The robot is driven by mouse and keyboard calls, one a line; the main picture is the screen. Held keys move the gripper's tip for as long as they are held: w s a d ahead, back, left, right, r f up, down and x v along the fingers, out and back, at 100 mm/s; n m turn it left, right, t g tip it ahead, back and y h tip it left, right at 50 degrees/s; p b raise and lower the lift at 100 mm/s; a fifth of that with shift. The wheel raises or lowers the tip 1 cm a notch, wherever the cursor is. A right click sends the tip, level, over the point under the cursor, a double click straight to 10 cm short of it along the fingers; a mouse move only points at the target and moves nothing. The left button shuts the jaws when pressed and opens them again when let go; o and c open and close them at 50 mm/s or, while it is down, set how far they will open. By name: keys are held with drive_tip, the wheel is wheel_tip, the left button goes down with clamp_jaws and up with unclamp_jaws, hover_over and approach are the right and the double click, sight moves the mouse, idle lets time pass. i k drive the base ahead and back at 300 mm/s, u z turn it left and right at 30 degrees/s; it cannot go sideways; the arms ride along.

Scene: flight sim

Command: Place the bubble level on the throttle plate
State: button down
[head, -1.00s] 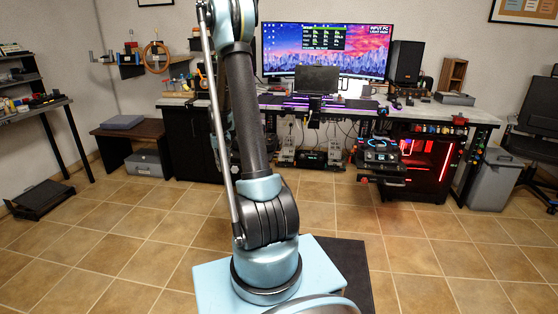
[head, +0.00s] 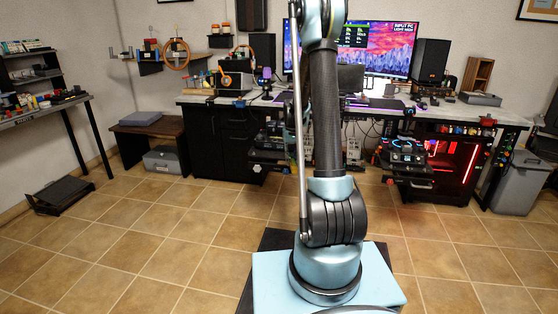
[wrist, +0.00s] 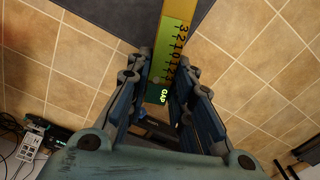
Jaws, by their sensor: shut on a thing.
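In the wrist view a yellow-green bar with a number scale and the word GAP, which I take as the bubble level (wrist: 174,45), stands between the fingers of my gripper (wrist: 165,84). The gripper is shut on it, and the bar reaches past the fingertips over the tiled floor. My gripper and the level are out of the head view. Two dark mounts jut out low at the desk front, a left one (head: 268,155) and a right one (head: 406,165) with a device on it. I cannot tell which carries the throttle plate.
A long desk (head: 468,110) with a monitor (head: 385,50) and speakers stands along the back wall. A red-lit computer case (head: 462,170) and a grey bin (head: 518,183) are at right. A low bench (head: 147,130) and a side table (head: 45,113) are at left. Open tiled floor lies between.

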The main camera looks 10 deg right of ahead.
sight(278, 156)
drive_tip(key=z, duration=0.05)
drive_tip(key=i, duration=1)
drive_tip(key=u, duration=0.05)
